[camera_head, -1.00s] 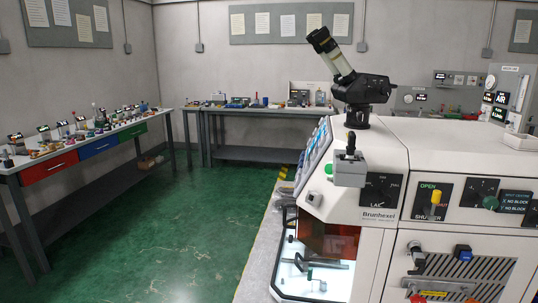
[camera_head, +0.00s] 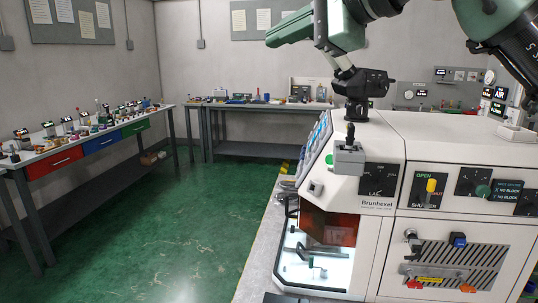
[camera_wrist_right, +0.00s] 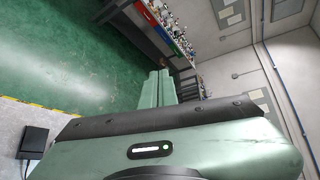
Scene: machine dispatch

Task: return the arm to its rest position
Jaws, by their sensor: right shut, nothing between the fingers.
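My right arm comes in from the top right of the head view. Its green right gripper (camera_head: 286,33) points left, high in front of the back wall. It is shut and empty. In the right wrist view its two green fingers (camera_wrist_right: 159,86) lie side by side with only a thin line between them. The gripper hides the upper part of the black microscope-like head (camera_head: 362,84) on top of the white machine (camera_head: 375,150). My left gripper is not in view.
The white machine fills the right side, with knobs, a lit chamber (camera_head: 318,262) and a grey joystick box (camera_head: 348,158). A bench with coloured drawers (camera_head: 100,143) runs along the left wall. Another bench (camera_head: 262,104) stands at the back. The green floor (camera_head: 190,220) between is clear.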

